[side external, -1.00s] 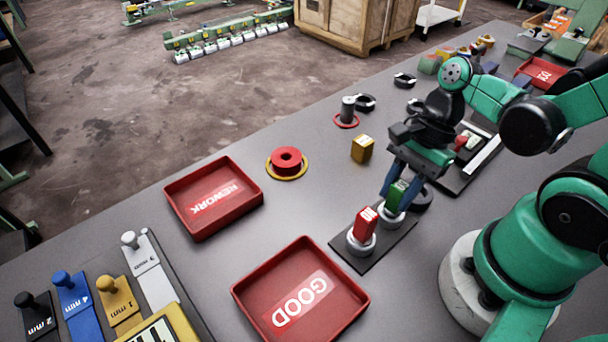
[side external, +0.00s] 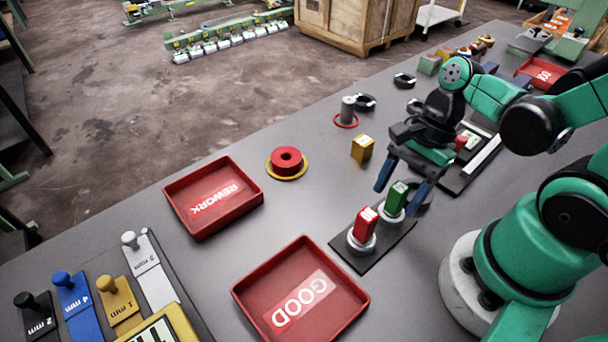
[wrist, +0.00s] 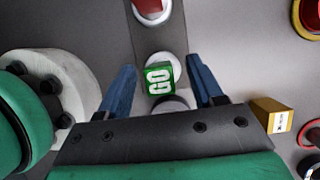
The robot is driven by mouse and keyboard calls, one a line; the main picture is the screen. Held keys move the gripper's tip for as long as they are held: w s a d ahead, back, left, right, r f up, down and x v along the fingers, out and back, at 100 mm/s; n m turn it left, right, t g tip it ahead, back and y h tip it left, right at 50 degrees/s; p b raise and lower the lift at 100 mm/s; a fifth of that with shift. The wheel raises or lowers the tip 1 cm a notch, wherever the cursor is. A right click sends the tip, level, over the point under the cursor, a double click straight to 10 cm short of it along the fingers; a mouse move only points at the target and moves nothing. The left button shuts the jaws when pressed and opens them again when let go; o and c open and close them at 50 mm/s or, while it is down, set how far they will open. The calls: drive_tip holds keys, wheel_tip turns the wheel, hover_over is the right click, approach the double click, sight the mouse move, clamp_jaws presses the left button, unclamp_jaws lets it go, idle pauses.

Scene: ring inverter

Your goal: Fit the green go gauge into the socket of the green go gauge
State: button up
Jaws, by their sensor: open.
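The green go gauge (side external: 395,199) stands upright in the white ring socket (side external: 392,217) at the far end of the dark stand (side external: 357,262). In the wrist view the gauge (wrist: 160,80) shows its GO label between my fingers, with a gap on each side. My gripper (side external: 402,192) is open around the gauge, its blue fingers apart and not touching it. The red gauge (side external: 365,223) stands in the other socket of the same stand. How deep the green gauge sits cannot be told exactly.
A red GOOD tray (side external: 300,296) and a red REWORK tray (side external: 213,198) lie to the left. A yellow block (side external: 362,149) stands close beyond the gripper. The table between trays and stand is clear.

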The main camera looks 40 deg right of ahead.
drive_tip(key=v, duration=1.1)
drive_tip(key=w+a+n+t+h, duration=0.1)
drive_tip(key=w+n+t+h, duration=0.1)
drive_tip(key=n, duration=0.7)
drive_tip(key=w+a+f+n+t+h, duration=0.1)
drive_tip(key=w+n+t+h, duration=0.1)
drive_tip(key=w+n+t, duration=0.3)
drive_tip(key=w+n, duration=0.1)
drive_tip(key=n, duration=0.3)
drive_tip(key=shift+w+a+f, duration=0.3)
drive_tip(key=shift+w+a, duration=0.05)
